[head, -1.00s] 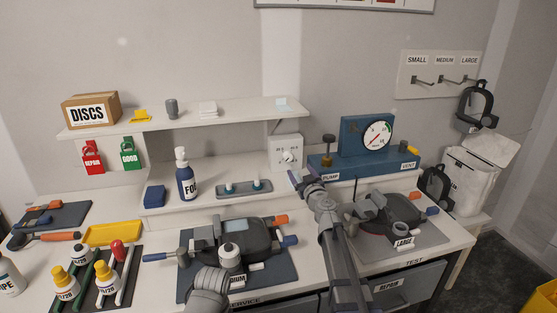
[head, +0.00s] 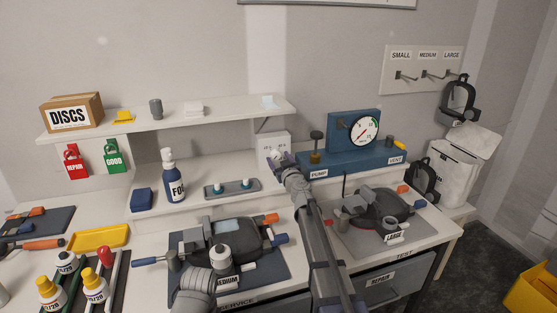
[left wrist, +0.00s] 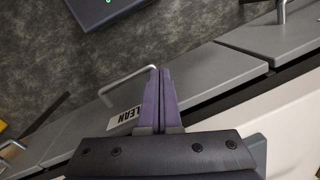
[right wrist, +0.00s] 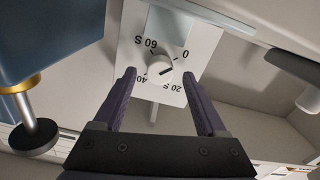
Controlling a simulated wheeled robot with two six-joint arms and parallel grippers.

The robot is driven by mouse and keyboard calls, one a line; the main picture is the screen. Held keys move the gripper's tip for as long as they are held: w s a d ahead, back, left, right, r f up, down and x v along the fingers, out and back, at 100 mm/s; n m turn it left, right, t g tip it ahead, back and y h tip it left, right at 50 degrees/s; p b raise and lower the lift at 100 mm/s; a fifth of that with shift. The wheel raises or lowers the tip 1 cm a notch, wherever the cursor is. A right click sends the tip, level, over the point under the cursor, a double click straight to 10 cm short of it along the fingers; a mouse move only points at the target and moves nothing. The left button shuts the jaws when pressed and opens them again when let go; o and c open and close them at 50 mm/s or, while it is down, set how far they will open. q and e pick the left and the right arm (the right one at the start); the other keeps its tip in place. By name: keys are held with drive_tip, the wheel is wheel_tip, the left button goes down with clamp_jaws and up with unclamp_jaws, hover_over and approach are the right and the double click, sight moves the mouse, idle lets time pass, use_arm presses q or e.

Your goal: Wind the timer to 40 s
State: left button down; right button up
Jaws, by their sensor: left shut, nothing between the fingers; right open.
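The timer is a white box (head: 272,146) under the right end of the shelf in the head view. The right wrist view shows its face (right wrist: 190,42), marked 0, 20 S, 40 and 60 S, upside down. Its round knob (right wrist: 159,70) has a dark pointer line that seems to point toward 0. My right gripper (right wrist: 159,76) is open, its fingers on either side of the knob and not touching it; how deep they reach is unclear. It hides part of the timer in the head view (head: 283,160). My left gripper (left wrist: 160,72) is shut and empty above the CLEAN drawer front.
A blue pump stand (head: 345,160) with a gauge is just right of the timer. A tray with two small items (head: 233,189) lies left of it. The shelf (head: 170,120) is above.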

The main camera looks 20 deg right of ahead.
drive_tip(key=shift+w, duration=0.2)
clamp_jaws()
idle(0.5)
